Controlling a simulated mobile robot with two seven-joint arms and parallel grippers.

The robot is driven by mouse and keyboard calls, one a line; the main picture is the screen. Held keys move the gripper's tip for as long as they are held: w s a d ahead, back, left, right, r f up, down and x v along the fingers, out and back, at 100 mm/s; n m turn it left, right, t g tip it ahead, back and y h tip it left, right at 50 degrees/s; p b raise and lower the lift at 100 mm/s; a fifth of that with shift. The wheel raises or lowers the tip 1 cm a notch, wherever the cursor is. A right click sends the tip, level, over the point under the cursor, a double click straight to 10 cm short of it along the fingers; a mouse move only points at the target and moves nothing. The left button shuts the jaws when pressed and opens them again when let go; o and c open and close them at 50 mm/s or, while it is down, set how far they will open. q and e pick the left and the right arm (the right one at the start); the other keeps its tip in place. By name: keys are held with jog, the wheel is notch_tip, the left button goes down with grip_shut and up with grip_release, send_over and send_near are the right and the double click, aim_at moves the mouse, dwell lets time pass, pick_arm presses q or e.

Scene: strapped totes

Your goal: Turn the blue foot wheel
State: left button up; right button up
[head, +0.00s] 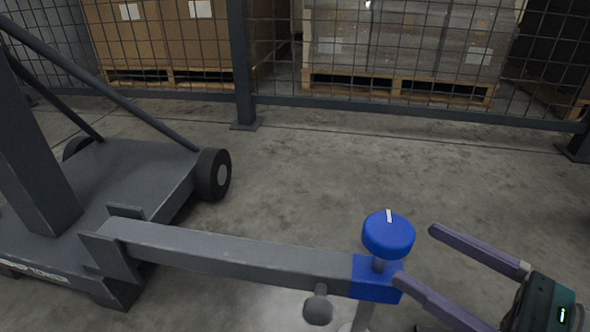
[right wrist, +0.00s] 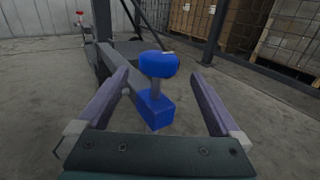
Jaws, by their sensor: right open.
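The blue foot wheel (head: 388,236) is a round knob with a white mark on top. It stands on a short grey stem above a blue block (head: 372,278) at the end of a grey beam. My right gripper (head: 416,252) is open, its two purple-grey fingers pointing left toward the wheel from the right. In the right wrist view the wheel (right wrist: 158,65) shows ahead, between and a little beyond the fingertips (right wrist: 163,78). The fingers do not appear to touch it. My left gripper is not in view.
The grey beam (head: 230,251) runs left to a grey wheeled base (head: 125,180) with a post. A mesh fence (head: 245,60) with pallets of boxes behind stands at the back. The floor between is clear.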

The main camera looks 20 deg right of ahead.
aim_at(368, 223)
jog(key=b+x, duration=0.2)
jog(key=x, duration=0.7)
jog(key=shift+s+a+b, duration=0.1)
jog(key=shift+a+b, duration=0.05)
jog(key=shift+b, duration=0.25)
jog(key=c, duration=1.3)
